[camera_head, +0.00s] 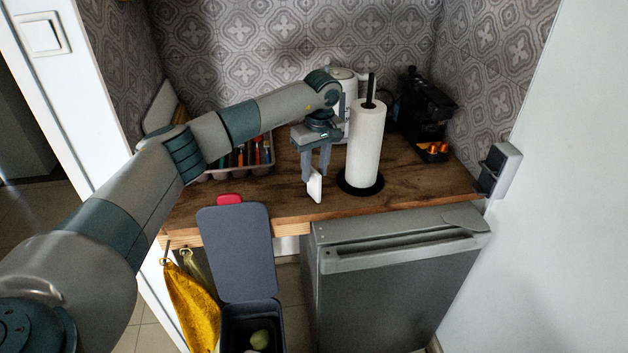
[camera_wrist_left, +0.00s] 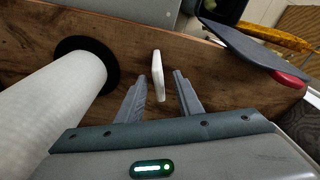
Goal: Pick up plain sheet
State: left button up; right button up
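The plain sheet, a small thin white slab (camera_head: 315,187), stands on edge on the wooden counter near its front edge. In the left wrist view the sheet (camera_wrist_left: 157,76) shows edge-on between my left fingertips, with a gap on each side. My left gripper (camera_head: 317,171) points down over the sheet and is open; its fingers also show spread in the left wrist view (camera_wrist_left: 160,80). One finger hides part of the sheet in the head view. My right gripper is not in view.
A paper towel roll (camera_head: 367,145) on a black base stands just right of my left gripper. A cutlery tray (camera_head: 232,171) is behind left, a black coffee machine (camera_head: 422,110) behind right. An open bin lid (camera_head: 238,250) rises before the counter (camera_head: 430,188).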

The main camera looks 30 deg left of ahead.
aim_at(314, 187)
pick_arm(q)
jog(key=shift+a+f, duration=0.1)
jog(key=shift+f, duration=0.9)
jog(key=shift+w+f+p, duration=0.15)
jog(key=shift+f+p, duration=0.7)
jog(key=shift+p, duration=0.2)
notch_tip(314, 187, down, 2)
jog(key=shift+a+f+p, duration=0.1)
jog(key=shift+a+p, duration=0.05)
jog(key=shift+p, duration=0.4)
jog(key=shift+w+f, duration=0.15)
jog(key=shift+f, duration=0.5)
jog(key=shift+c, duration=0.6)
grip_shut()
